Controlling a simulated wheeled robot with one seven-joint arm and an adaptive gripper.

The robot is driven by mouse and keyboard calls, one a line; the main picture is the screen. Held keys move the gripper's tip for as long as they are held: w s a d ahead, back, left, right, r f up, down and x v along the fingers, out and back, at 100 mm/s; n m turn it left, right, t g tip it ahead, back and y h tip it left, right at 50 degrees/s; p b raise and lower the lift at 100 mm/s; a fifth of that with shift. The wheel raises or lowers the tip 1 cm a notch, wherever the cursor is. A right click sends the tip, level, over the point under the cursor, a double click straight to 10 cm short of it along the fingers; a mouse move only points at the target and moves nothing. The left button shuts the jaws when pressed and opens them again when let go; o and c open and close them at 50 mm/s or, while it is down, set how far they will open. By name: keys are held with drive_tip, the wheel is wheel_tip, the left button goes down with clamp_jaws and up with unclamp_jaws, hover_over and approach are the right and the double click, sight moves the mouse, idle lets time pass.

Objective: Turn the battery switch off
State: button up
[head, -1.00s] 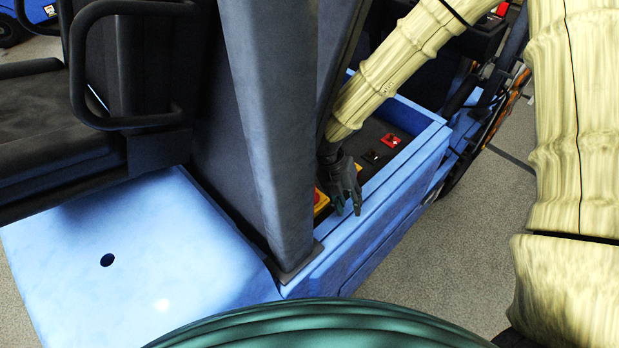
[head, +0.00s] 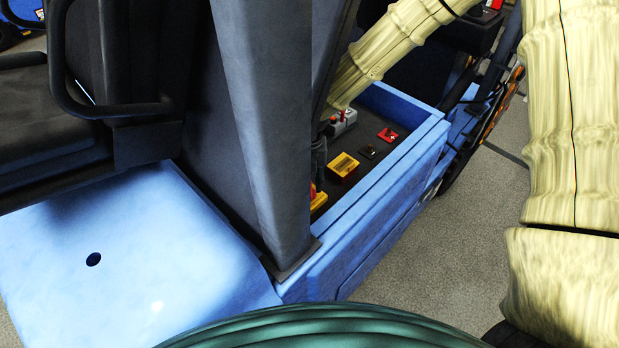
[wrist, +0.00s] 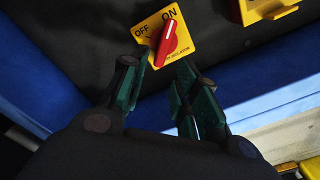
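The battery switch is a red knob (wrist: 167,43) on a yellow plate (wrist: 184,48) marked OFF and ON, at the top middle of the wrist view. The knob's white line points towards ON. In the head view, the switch (head: 318,203) shows only partly beside the grey post. My gripper (wrist: 162,72) is open in the wrist view, its two green fingers apart, with the tips just below the knob and roughly on either side of it. Nothing is between the fingers; whether they touch the knob I cannot tell. In the head view, the post hides most of my gripper.
The slanted grey post (head: 265,120) stands beside the switch panel. A yellow box (head: 343,166), a small black switch (head: 367,152), a red switch (head: 388,135) and a grey part (head: 342,122) lie further along the panel. A blue rim (head: 405,155) borders it.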

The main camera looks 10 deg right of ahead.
sight(310, 196)
wheel_tip(310, 196, down, 6)
drive_tip(key=b, duration=0.3)
drive_tip(key=shift+f+b, duration=0.2)
drive_tip(key=shift+b, duration=0.1)
drive_tip(key=shift+s+f, duration=0.25)
drive_tip(key=shift+f, duration=0.2)
drive_tip(key=shift+o, duration=0.5)
drive_tip(key=c, duration=0.4)
drive_tip(key=shift+c, duration=0.2)
